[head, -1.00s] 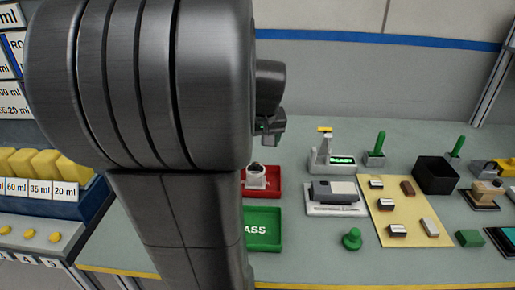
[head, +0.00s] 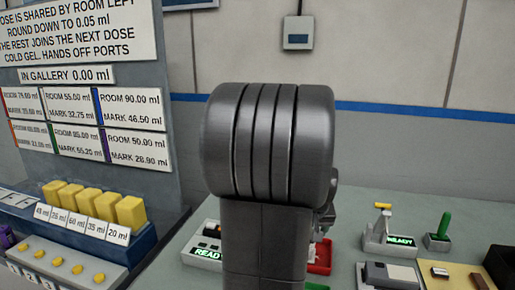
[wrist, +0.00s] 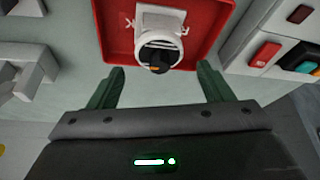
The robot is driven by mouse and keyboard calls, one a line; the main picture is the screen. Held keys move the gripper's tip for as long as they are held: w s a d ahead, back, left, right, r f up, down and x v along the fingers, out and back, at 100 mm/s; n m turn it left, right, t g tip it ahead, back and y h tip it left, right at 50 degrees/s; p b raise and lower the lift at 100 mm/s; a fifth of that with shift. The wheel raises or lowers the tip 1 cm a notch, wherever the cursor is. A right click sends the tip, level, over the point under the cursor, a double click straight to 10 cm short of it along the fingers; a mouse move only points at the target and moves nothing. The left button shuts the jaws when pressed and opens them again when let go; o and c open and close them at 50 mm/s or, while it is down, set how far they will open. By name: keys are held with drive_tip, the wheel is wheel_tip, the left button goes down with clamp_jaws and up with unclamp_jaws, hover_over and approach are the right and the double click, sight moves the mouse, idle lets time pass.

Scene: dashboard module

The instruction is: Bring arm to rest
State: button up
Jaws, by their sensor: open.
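My gripper (wrist: 159,88) shows in the wrist view with its two green fingers spread apart and nothing between them. Ahead of the fingertips is a red tray (wrist: 115,40) holding a white part (wrist: 160,22) with a round black-and-orange end. I cannot tell the exact gap between the fingers and the tray. In the head view my arm stands upright in the middle, and it hides most of my gripper and part of the red tray (head: 321,258).
A white device with a green READ display (head: 206,252) is left of my arm. Yellow blocks (head: 95,205) line a blue rack at the left. A device with a yellow top (head: 383,232), a green-handled piece (head: 440,235) and a black bin (head: 502,265) stand at right.

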drive_tip(key=x, duration=0.3)
drive_tip(key=shift+f, duration=0.3)
wheel_tip(320, 180, up, 3)
drive_tip(key=shift+r, duration=0.75)
drive_tip(key=shift+f, duration=0.1)
